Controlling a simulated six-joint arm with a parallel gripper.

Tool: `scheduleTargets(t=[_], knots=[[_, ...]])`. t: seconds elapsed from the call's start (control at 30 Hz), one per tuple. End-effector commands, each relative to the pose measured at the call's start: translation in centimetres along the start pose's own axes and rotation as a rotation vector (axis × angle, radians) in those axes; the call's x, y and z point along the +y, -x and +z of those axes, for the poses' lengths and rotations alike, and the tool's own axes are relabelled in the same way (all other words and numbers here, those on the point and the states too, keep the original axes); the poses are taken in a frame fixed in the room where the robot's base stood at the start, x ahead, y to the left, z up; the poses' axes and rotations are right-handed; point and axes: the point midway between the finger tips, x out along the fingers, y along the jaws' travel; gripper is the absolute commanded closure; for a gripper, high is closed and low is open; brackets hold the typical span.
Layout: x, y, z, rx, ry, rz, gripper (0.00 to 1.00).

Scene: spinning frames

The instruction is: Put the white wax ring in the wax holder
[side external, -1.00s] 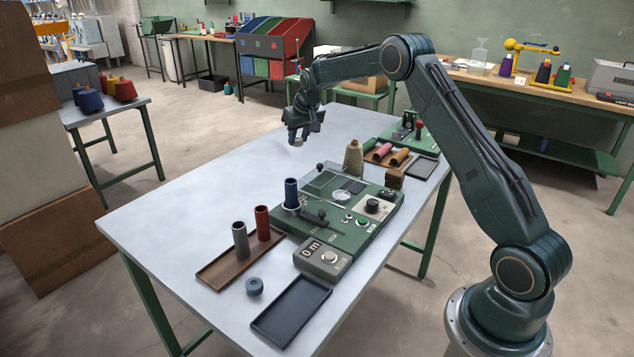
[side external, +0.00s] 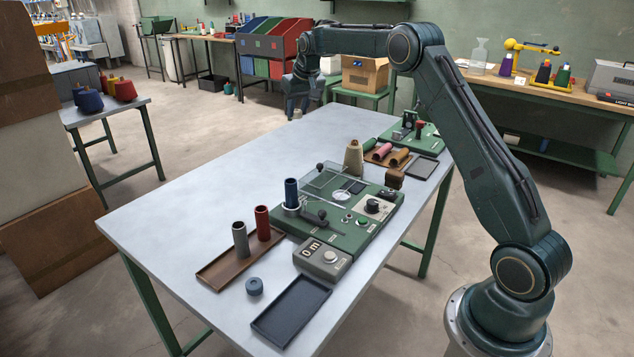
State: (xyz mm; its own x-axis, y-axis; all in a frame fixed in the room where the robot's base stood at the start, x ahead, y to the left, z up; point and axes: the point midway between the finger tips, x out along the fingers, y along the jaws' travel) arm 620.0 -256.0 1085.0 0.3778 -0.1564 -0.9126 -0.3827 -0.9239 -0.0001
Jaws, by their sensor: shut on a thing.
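My gripper (side external: 297,110) is high at the far-left edge of the main table in the picture, well away from the machine. It is shut on a small pale thing, which looks like the white wax ring (side external: 297,116); it is tiny and mostly hidden by the fingers. A green winding machine (side external: 350,234) stands mid-table with a blue bobbin (side external: 291,194) on it. A small round pale-rimmed cup (side external: 341,196) on its top may be the wax holder; I cannot be sure. A blue-grey ring (side external: 254,287) lies on the table near the front.
A brown tray (side external: 212,273) holds a grey tube and a red tube. An empty dark tray (side external: 291,312) and a grey control box (side external: 322,258) are at the front. A beige cone (side external: 353,158) stands behind the machine. The table's left part (side external: 190,205) is clear.

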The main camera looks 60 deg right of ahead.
Motion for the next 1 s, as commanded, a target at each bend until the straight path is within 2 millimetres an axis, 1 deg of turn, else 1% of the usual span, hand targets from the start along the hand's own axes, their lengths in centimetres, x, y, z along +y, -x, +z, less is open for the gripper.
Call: scheduleTargets(t=[0.27,0.47,0.57,0.77,1.0], knots=[[-0.1,0.0,0.1,0.0,0.0,0.0,0.95],[-1.2,0.1,0.6,-0.002,0.002,-0.004,0.95],[-2.4,0.3,1.2,-0.002,0.005,-0.007,0.95],[-5.8,0.9,3.4,-0.006,0.011,-0.018,0.95],[-10.1,1.8,7.3,-0.01,0.021,-0.027,0.95]])
